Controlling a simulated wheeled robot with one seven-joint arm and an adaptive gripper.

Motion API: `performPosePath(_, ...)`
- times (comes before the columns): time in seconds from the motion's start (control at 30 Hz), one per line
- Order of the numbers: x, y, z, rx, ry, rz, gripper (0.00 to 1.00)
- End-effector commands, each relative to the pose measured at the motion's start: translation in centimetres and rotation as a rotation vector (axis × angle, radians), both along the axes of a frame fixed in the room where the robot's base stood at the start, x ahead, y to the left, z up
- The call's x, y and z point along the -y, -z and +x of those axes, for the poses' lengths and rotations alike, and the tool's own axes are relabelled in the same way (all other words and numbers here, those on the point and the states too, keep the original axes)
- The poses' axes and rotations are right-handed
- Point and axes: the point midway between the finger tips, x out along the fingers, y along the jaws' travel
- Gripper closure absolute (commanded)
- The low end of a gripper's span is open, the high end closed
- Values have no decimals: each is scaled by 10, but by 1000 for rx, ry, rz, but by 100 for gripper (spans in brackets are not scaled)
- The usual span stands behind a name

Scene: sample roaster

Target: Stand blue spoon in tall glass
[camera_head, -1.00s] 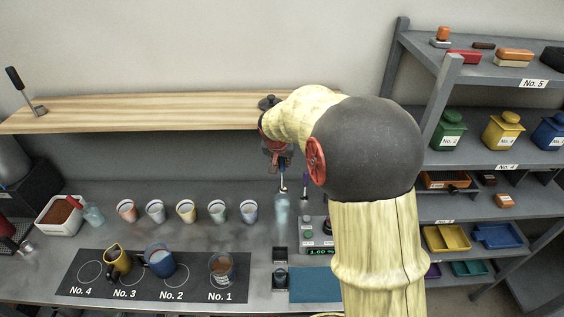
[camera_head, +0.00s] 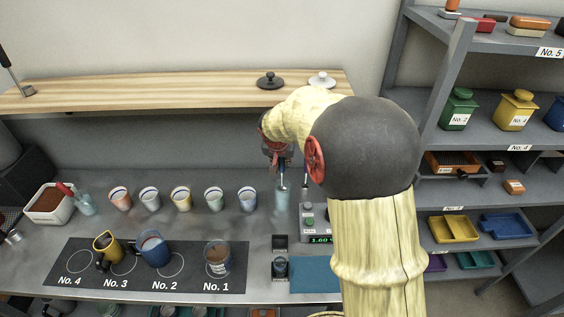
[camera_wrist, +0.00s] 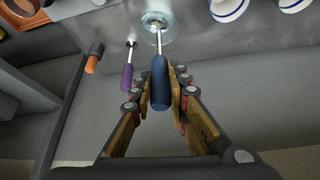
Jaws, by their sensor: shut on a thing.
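My gripper (camera_wrist: 162,78) is shut on the blue handle of the blue spoon (camera_wrist: 160,90), which hangs bowl downward. It also shows in the head view, with my gripper (camera_head: 281,158) above the tall glass (camera_head: 282,202). In the wrist view, the metal shaft of the spoon runs to the clear round glass (camera_wrist: 150,18), where its bowl overlaps the mouth. I cannot tell how far the bowl is inside the rim. The glass stands upright on the grey counter. My fingers hide part of the handle, and my arm hides the area to the right.
A purple-handled spoon (camera_wrist: 127,78) stands close beside the blue one. A scale (camera_head: 316,226) is right of the glass, and a striped-rim cup (camera_head: 248,199) is left of it, in a row of several. A wooden shelf (camera_head: 180,95) runs behind my gripper.

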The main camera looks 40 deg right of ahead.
Motion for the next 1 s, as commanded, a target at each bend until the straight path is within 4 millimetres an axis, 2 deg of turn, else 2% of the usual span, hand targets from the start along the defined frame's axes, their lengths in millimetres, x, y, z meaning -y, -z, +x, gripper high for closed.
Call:
performPosePath(0.03, 0, 8, 0, 0, 0, 0, 100)
performPosePath(0.6, 0, 53, 0, 0, -1, 0, 100)
performPosePath(1.0, 0, 60, 0, 1, 0, -1, 100)
